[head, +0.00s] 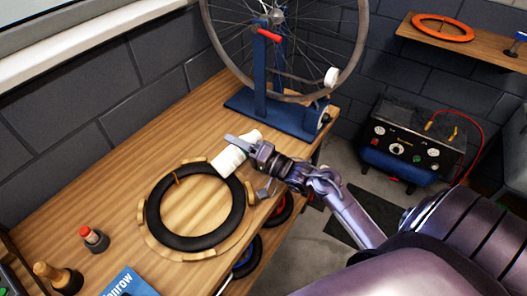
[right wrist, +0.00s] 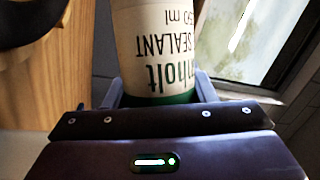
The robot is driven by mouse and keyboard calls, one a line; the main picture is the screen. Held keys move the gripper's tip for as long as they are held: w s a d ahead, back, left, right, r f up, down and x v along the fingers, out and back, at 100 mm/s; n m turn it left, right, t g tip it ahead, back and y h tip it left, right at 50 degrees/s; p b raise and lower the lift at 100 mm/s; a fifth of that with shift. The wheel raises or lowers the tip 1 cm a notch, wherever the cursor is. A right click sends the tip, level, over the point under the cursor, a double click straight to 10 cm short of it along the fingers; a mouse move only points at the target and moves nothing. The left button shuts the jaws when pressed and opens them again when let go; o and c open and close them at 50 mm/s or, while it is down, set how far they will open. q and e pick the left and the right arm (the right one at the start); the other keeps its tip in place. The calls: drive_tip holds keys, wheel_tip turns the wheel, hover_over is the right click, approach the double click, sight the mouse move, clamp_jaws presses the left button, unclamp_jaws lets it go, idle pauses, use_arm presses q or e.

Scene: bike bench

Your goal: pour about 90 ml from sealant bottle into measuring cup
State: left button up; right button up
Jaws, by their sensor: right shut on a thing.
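The sealant bottle (head: 229,161) is white and lies steeply tilted in the head view, above the bench near the far edge of the black tyre. My right gripper (head: 247,148) is shut on it. In the right wrist view the sealant bottle (right wrist: 165,45) shows its label upside down, with "SEALANT" and a green band, between the fingers of the right gripper (right wrist: 160,92). I cannot make out a measuring cup in either view. Whether any liquid leaves the bottle cannot be seen. My left gripper is not in view.
A wheel stand (head: 262,110) stands at the back.

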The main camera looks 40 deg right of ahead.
drive_tip(key=shift+w+d+r+m+p, duration=0.1)
drive_tip(key=shift+d+r+m+p, duration=0.3)
drive_tip(key=shift+m+p, duration=0.3)
idle(0.5)
drive_tip(key=shift+d+f+m+t+p, duration=0.1)
drive_tip(key=shift+f+m+t+p, duration=0.15)
drive_tip(key=shift+m+t, duration=0.55)
idle(0.7)
drive_tip(key=shift+r+m+h+p, duration=0.15)
drive_tip(key=shift+m+h+p, duration=0.15)
drive_tip(key=shift+m+h, duration=0.15)
drive_tip(key=shift+d+r+m, duration=0.15)
drive_tip(key=shift+d+m, duration=0.05)
drive_tip(key=shift+m, duration=0.15)
idle(0.6)
drive_tip(key=shift+w+d+r+p, duration=0.1)
drive_tip(key=shift+w+d+p, duration=0.1)
drive_tip(key=shift+p, duration=0.2)
drive_tip(key=shift+r+m+t+h+p, duration=0.1)
drive_tip(key=shift+m+t+h+p, duration=0.2)
drive_tip(key=shift+m, duration=0.2)
drive_tip(key=shift+s+d+f+m, duration=0.15)
drive_tip(key=shift+f+m, duration=0.1)
drive_tip(key=shift+m, duration=0.05)
